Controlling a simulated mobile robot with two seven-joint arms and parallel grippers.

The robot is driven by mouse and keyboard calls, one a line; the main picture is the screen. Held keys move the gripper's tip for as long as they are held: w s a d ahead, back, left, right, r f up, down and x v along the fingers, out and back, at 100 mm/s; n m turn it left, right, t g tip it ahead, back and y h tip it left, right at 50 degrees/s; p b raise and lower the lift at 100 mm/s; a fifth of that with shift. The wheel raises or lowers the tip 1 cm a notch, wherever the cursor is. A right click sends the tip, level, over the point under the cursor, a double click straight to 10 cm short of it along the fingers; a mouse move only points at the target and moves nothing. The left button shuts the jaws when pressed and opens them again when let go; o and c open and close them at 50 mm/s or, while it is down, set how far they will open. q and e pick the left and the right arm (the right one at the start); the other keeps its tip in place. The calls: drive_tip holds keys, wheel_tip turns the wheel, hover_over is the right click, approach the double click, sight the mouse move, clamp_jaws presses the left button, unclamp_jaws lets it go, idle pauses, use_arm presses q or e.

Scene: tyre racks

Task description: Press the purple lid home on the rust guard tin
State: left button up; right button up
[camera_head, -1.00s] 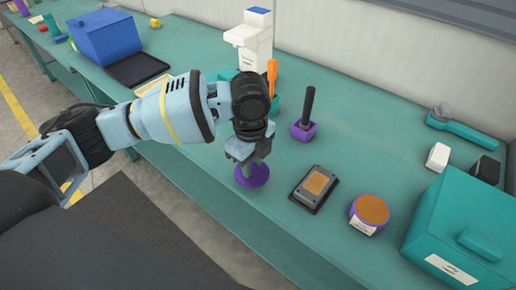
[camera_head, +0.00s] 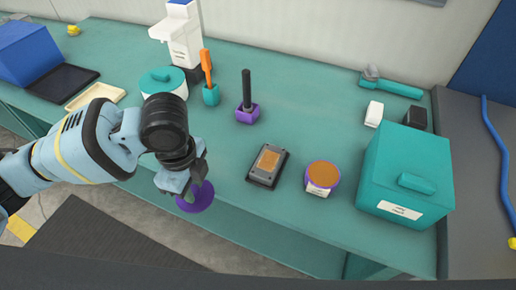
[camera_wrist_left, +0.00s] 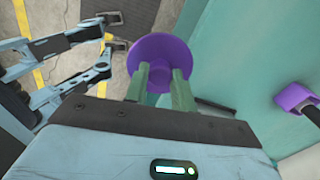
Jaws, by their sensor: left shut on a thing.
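The purple lid (camera_head: 203,198) is a round disc held in my left gripper (camera_head: 187,188). In the left wrist view the gripper's two green fingers (camera_wrist_left: 160,85) are shut on the lid (camera_wrist_left: 165,48), with its broad disc beyond the fingertips. The lid shows over the bench's front edge, apart from the tin. The rust guard tin (camera_head: 322,180) is a short purple round tin with a rust-orange top and a white label. It stands on the bench to the right of the lid, with no lid on it.
A dark tray-like block with an orange patch (camera_head: 268,165) lies between the lid and the tin. A teal box (camera_head: 408,170) stands right of the tin. Behind are a purple holder with a black handle (camera_head: 247,108) and a teal cup with an orange tool (camera_head: 210,92).

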use_arm(q)
drive_tip(key=n, duration=0.2)
drive_tip(key=a+n, duration=0.1)
drive_tip(key=n, duration=0.2)
drive_tip(key=shift+s+a+r+n, duration=0.1)
drive_tip(key=shift+a+r+n, duration=0.25)
drive_tip(key=shift+r+n, duration=0.05)
drive_tip(key=n, duration=0.2)
drive_tip(key=a+n, duration=0.1)
drive_tip(key=shift+s+r+n, duration=0.1)
drive_tip(key=shift+r+n, duration=0.15)
drive_tip(key=shift+n, duration=0.15)
drive_tip(key=n, duration=0.2)
drive_tip(key=a+n, duration=0.1)
drive_tip(key=n, duration=0.1)
drive_tip(key=shift+r, duration=0.25)
drive_tip(key=shift+s+a+r+n, duration=0.15)
drive_tip(key=shift+a+n, duration=0.1)
drive_tip(key=shift+n, duration=0.9)
drive_tip(key=shift+w+a+r+n, duration=0.1)
drive_tip(key=shift+a+r+n, duration=0.15)
drive_tip(key=shift+n, duration=0.85)
drive_tip(key=shift+s+a+r+n, duration=0.1)
drive_tip(key=shift+a+n, duration=0.15)
drive_tip(key=shift+n, duration=0.9)
